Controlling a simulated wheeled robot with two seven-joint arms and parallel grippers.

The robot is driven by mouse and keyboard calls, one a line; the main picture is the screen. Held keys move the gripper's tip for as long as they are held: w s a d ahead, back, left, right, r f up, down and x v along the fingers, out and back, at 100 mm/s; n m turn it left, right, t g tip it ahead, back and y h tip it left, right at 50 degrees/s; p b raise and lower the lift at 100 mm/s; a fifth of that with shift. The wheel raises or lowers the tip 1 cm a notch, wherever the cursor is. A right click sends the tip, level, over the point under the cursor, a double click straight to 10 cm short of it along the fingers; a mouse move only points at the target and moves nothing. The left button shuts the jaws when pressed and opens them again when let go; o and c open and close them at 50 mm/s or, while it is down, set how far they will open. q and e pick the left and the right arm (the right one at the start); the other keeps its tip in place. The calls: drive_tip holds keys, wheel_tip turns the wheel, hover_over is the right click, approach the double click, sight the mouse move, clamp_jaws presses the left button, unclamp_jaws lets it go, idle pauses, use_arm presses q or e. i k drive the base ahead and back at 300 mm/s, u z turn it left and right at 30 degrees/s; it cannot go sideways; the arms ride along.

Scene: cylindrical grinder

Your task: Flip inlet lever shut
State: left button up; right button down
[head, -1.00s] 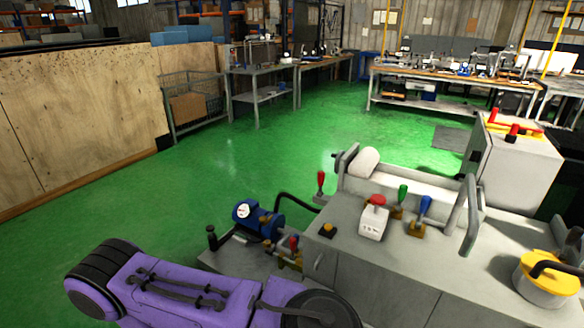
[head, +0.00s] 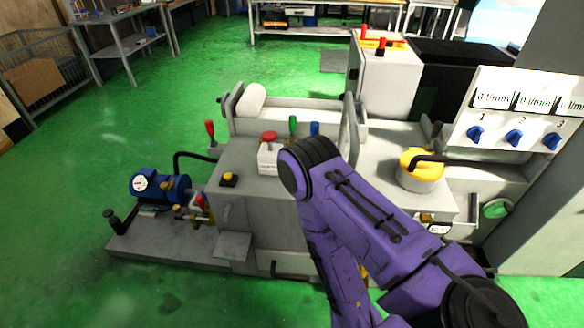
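Which lever is the inlet lever is not marked in the head view. Beside the blue pump motor (head: 160,187) at the lower left, small brass valves with a red handle (head: 200,202) sit on the pipework. On the grey machine (head: 262,218) stand a red-knobbed lever (head: 210,132), a green-knobbed lever (head: 292,126) and a blue-knobbed lever (head: 315,129), partly hidden. A purple arm of mine crosses the machine's front at centre right and hides part of it. Neither gripper shows.
A white box with a red button (head: 268,155) and a yellow-topped pot (head: 421,168) stand on the machine. A panel with blue dials (head: 515,138) is at the right. A white cabinet (head: 385,80) stands behind. Green floor is clear at the left.

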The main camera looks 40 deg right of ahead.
sight(204, 196)
drive_tip(key=z, duration=1.4)
drive_tip(key=k, duration=0.3)
drive_tip(key=u, duration=1)
drive_tip(key=i, duration=1)
drive_tip(key=u, duration=0.2)
drive_tip(key=k, duration=0.6)
drive_tip(key=u, duration=0.65)
drive_tip(key=k, duration=0.75)
drive_tip(key=u, duration=0.75)
drive_tip(key=i, duration=1.9)
drive_tip(key=z, duration=0.4)
